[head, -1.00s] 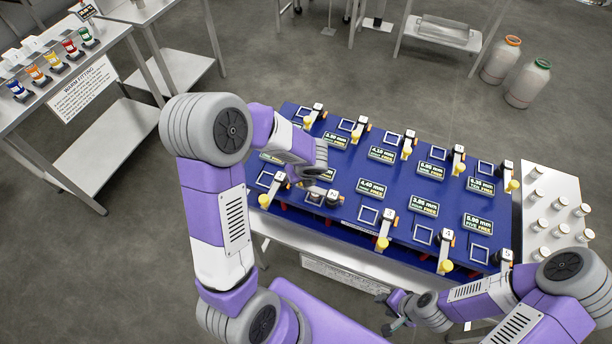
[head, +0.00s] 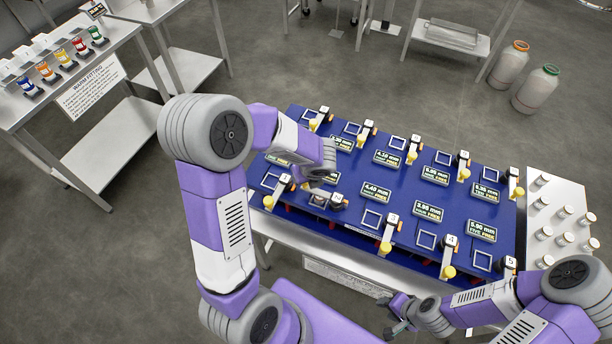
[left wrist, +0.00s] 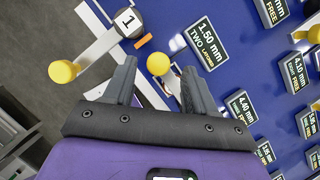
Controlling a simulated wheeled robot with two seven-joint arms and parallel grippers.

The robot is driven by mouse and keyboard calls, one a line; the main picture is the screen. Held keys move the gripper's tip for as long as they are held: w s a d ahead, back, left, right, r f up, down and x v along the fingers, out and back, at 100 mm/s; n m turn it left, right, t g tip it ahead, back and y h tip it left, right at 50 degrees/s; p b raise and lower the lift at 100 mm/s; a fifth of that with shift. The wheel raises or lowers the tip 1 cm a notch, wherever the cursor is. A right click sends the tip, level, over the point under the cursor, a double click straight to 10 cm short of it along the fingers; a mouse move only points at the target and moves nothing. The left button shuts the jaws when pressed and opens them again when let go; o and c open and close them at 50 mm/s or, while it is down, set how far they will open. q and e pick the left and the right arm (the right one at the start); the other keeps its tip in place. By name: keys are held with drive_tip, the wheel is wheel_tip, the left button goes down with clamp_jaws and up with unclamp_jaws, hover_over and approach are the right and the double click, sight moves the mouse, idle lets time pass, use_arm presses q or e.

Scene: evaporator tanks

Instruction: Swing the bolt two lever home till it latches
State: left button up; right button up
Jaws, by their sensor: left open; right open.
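The bolt two lever (head: 338,200) lies on the near row of the blue panel, in front of my left gripper (head: 318,180). In the left wrist view its yellow knob (left wrist: 158,64) shows between the two open fingers of that gripper (left wrist: 159,68), with nothing clamped. Part of the lever is hidden behind a finger. The bolt two display (left wrist: 205,45) reads 1.50 mm; its small second line looks like "TWO LATCHED". My right gripper (head: 396,314) is open and empty, low in front of the table, away from the levers.
The bolt one lever (left wrist: 98,45) with its yellow knob (left wrist: 64,71) stands beside the left fingers. Bolt three's lever (head: 388,234) is to the right. More levers fill the blue panel (head: 345,225). A side plate (head: 545,200) holds several small capped pieces.

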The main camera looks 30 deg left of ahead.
use_arm(q)
drive_tip(key=p+v, duration=0.1)
drive_tip(key=v, duration=0.4)
idle(0.4)
drive_tip(key=s+d+f+n+h+b, duration=0.2)
drive_tip(key=s+d+f+n+b, duration=0.1)
drive_tip(key=f+n, duration=0.6)
drive_tip(key=s+d+f+n+g+h+b, duration=0.1)
drive_tip(key=s+d+f+n, duration=0.5)
drive_tip(key=f, duration=0.6)
drive_tip(key=s+d+f+n+g+h+b, duration=0.1)
drive_tip(key=s+d+f+n+h+b, duration=0.3)
drive_tip(key=d+f+n, duration=0.3)
wheel_tip(320, 180, down, 4)
drive_tip(key=n, duration=0.6)
drive_tip(key=shift+s+d+h+b, duration=0.25)
drive_tip(key=shift+s+h+b, duration=0.05)
drive_tip(key=shift+h, duration=0.1)
